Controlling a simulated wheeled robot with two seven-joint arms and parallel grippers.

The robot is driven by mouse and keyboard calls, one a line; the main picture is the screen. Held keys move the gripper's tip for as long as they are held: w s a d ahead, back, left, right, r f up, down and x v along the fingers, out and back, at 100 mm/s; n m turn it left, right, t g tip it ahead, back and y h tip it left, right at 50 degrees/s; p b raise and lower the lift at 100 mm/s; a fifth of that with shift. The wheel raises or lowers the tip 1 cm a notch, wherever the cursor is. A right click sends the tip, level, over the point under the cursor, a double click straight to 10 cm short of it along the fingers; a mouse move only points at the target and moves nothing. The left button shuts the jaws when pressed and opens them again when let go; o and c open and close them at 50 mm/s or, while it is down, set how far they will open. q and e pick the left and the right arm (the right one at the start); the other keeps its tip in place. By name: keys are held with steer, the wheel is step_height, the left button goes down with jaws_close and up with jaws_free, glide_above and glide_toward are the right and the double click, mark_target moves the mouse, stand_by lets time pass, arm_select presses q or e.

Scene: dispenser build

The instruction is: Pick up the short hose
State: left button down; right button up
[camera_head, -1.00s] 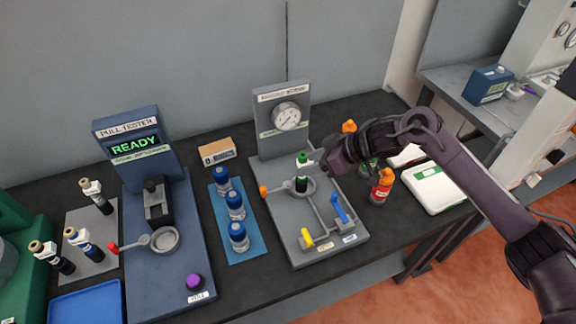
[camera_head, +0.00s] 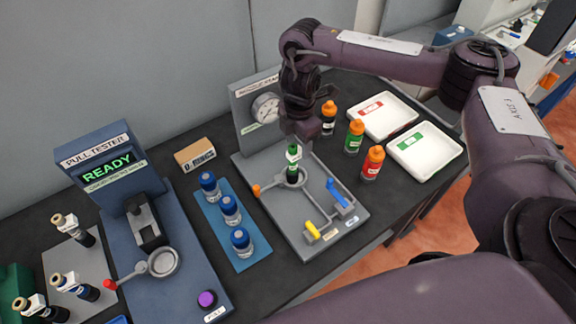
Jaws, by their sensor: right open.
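I cannot make out for sure which thing is the short hose. A black bottle with a green top (camera_head: 293,165) stands upright in the ring of the grey gauge stand (camera_head: 275,195). My right gripper (camera_head: 301,130) is open and points down above and just right of the green top, apart from it as far as I can tell. Its fingers are dark and hard to separate. My left gripper is not in view.
Several blue-capped bottles stand on a blue mat (camera_head: 215,218). The pull tester (camera_head: 110,170), showing READY, and more bottles (camera_head: 72,230) are at the left. A cardboard box (camera_head: 195,154) sits behind.

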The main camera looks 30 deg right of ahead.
mark_target(294, 157)
step_height(294, 157, down, 2)
steer(key=shift+f, duration=0.1)
steer(key=f, duration=0.3)
steer(key=w+a+f+b, duration=0.1)
steer(key=shift+f, duration=0.2)
steer(key=shift+d+f, duration=0.25)
steer(key=shift+f, duration=0.1)
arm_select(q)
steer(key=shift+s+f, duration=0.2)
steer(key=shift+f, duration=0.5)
arm_select(e)
steer(key=shift+a, duration=0.15)
steer(key=shift+c, duration=0.9)
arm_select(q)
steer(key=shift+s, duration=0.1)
arm_select(e)
steer(key=shift+r, duration=0.1)
jaws_close()
